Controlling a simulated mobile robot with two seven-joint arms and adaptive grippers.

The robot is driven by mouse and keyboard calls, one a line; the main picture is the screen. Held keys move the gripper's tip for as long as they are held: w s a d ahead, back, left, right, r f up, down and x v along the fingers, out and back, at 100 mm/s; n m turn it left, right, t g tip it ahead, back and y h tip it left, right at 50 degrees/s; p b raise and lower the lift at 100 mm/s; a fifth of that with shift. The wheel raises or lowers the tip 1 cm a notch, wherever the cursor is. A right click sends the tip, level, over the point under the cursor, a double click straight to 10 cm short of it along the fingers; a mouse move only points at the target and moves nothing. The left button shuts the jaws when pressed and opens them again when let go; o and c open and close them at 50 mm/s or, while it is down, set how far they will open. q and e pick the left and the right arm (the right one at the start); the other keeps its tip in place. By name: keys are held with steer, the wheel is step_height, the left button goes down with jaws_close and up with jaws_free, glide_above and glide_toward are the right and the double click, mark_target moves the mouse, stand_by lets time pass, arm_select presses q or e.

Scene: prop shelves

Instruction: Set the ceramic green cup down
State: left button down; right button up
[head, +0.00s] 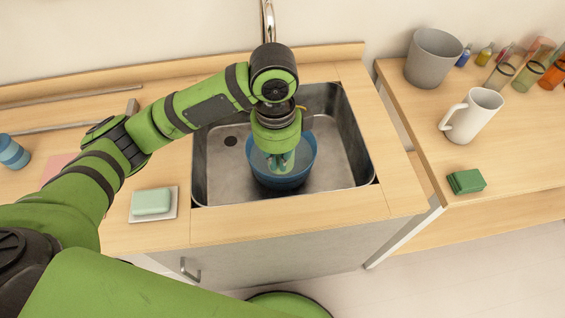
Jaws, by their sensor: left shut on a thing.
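My left gripper (281,163) points down over the sink, inside the blue bowl (262,180). It is shut on a small pale green thing, which I take for the green cup; the hand hides most of it, and its outline is hard to make out. I cannot tell whether it touches the bottom of the bowl. The bowl sits upright in the metal sink (355,165). My right gripper is not in view.
A tap (268,20) rises behind the sink. A soap bar on a dish (152,215) lies on the left counter. The right counter holds a white mug (474,117), a grey bin (432,60), a green sponge (466,181) and several small bottles. A gap separates the counters.

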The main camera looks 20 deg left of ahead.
arm_select(q)
steer(key=w+a+f+m+p, duration=0.2)
steer(key=w+f+m, duration=0.3)
steer(key=w+f, duration=0.4)
steer(key=shift+w+a+f+m, duration=0.3)
steer(key=shift+w+a+f, duration=0.15)
steer(key=shift+w, duration=0.65)
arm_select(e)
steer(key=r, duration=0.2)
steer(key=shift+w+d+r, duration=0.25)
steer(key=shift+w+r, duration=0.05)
arm_select(q)
steer(key=shift+f, duration=0.55)
steer(key=c, duration=1.4)
jaws_free()
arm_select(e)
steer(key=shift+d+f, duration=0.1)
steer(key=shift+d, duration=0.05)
